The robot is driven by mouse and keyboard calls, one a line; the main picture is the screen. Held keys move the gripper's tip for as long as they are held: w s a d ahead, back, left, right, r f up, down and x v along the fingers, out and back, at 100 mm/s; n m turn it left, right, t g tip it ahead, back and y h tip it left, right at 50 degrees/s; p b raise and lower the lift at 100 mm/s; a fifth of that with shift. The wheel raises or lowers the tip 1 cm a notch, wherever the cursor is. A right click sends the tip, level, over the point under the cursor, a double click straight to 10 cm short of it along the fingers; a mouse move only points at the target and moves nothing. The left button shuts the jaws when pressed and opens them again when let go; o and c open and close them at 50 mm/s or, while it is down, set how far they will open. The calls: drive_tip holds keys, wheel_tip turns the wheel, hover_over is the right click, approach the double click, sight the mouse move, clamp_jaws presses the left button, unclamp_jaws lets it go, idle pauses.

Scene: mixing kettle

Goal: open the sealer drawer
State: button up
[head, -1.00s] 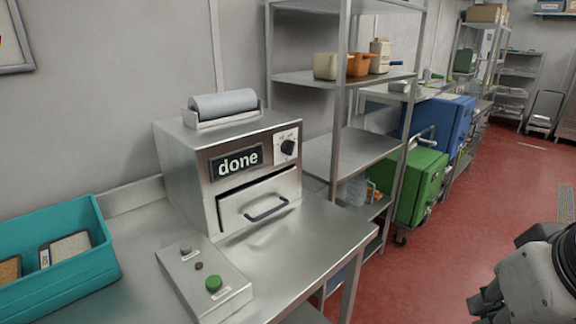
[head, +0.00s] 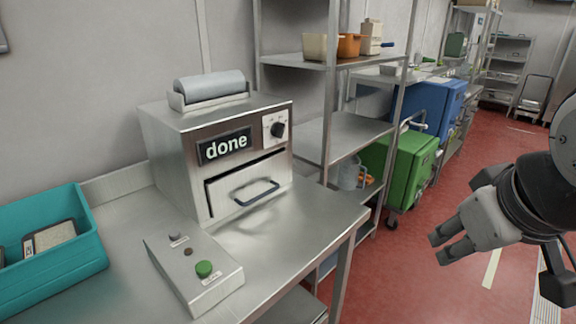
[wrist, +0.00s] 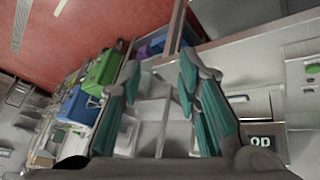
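The sealer (head: 215,150) is a steel box on the table, with a "done" display (head: 225,145), a knob and a film roll on top. Its drawer (head: 247,188) has a dark curved handle (head: 257,193); a dark gap shows along the drawer's top edge. My gripper (head: 440,248) is over the floor to the right of the table, well apart from the handle. In the wrist view my gripper (wrist: 160,95) has its teal finger pads spread wide with nothing between them.
A control box (head: 195,270) with a green button stands in front of the sealer. A teal crate (head: 50,262) holding packs is at the left. A steel shelf rack (head: 345,135) and a green bin (head: 402,170) stand to the right. Red floor (head: 400,285) is clear near my gripper.

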drive_tip(key=w+a+f+n+t+b, duration=0.1)
drive_tip(key=w+f+n+t+b, duration=0.15)
drive_tip(key=w, duration=0.55)
drive_tip(key=w+a+f+n+t+b, duration=0.1)
drive_tip(key=w+n, duration=0.3)
drive_tip(key=w, duration=0.5)
drive_tip(key=n+y+b, duration=0.9)
drive_tip(key=n+y, duration=0.4)
drive_tip(key=n, duration=0.6)
approach(265, 195)
drive_tip(key=v, duration=0.3)
drive_tip(key=shift+w+a+f, duration=0.15)
drive_tip(key=shift+w+a, duration=0.05)
drive_tip(key=shift+a, duration=0.3)
drive_tip(key=x, duration=1.3)
drive_tip(key=shift+w+d+b, duration=0.15)
drive_tip(key=shift+d+b, duration=0.05)
drive_tip(key=shift+b, duration=0.1)
clamp_jaws()
